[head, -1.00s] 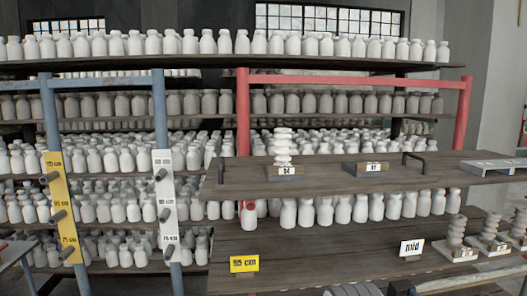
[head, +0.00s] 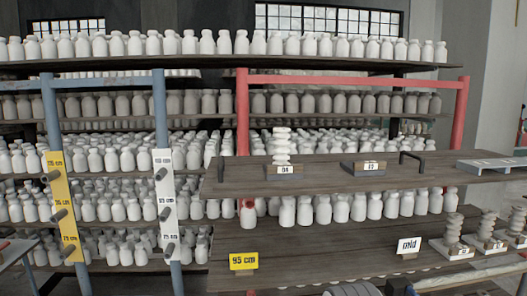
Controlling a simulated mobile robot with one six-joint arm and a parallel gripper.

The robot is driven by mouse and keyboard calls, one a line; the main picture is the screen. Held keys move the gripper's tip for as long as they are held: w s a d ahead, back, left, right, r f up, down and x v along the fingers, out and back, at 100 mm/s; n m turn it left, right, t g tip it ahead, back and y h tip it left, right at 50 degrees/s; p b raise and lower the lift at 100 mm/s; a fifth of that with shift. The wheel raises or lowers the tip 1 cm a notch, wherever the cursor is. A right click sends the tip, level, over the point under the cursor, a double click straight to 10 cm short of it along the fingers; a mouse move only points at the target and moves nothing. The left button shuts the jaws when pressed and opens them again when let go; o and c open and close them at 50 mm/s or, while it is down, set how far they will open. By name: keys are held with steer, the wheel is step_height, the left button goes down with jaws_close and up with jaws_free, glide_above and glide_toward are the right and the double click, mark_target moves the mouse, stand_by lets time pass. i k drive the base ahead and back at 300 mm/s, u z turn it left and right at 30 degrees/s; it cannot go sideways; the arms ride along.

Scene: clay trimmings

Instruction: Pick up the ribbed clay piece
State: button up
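A white ribbed piece (head: 281,146), like a stack of rounded discs, stands upright on a small numbered block on the upper right board (head: 330,184). Grey-brown ribbed clay pieces also stand upright on pale bases at the right of the lower board: one left (head: 453,231), one middle (head: 487,228), and one cut by the right edge (head: 518,222). I cannot tell which one the task means. My gripper's fingers are not in view; only part of my arm shows at the bottom edge. No piece is seen being touched.
A "95 cm" sign (head: 243,261) and a "mid" sign (head: 409,246) stand on the lower board (head: 310,250), with bare wood between them. Yellow (head: 65,200) and white (head: 165,207) pegged height strips stand left.

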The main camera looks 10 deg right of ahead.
mark_target(282, 136)
steer(key=k, duration=1.15)
steer(key=z, duration=0.3)
steer(key=i, duration=1.85)
steer(key=u, duration=0.8)
